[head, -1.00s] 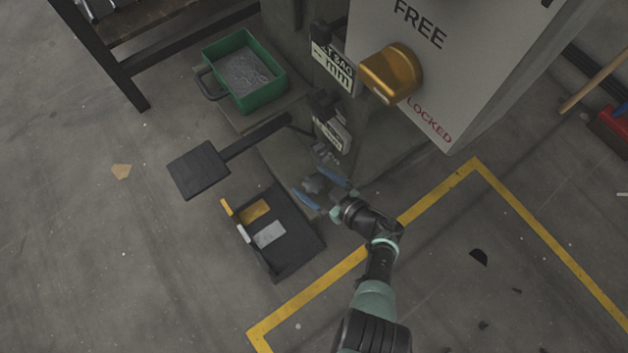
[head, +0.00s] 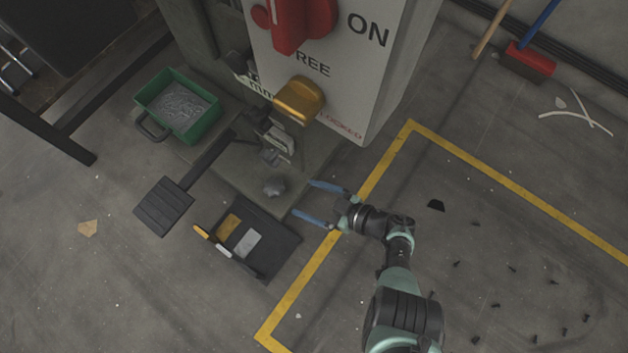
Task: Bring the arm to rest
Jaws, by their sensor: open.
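My gripper (head: 315,201) is open in the middle of the head view, with its two blue fingers spread apart and pointing left. Nothing shows between the fingers. My arm reaches up from the bottom edge, over the floor and the yellow line. A small grey lump (head: 274,187) lies on the press base (head: 222,170), a little left of the fingertips and apart from them.
The press cabinet (head: 375,75) with a red knob (head: 300,22) and a yellow knob (head: 299,100) stands above. A green bin (head: 207,132), black pedal (head: 164,206) and black tray (head: 277,240) are at left.

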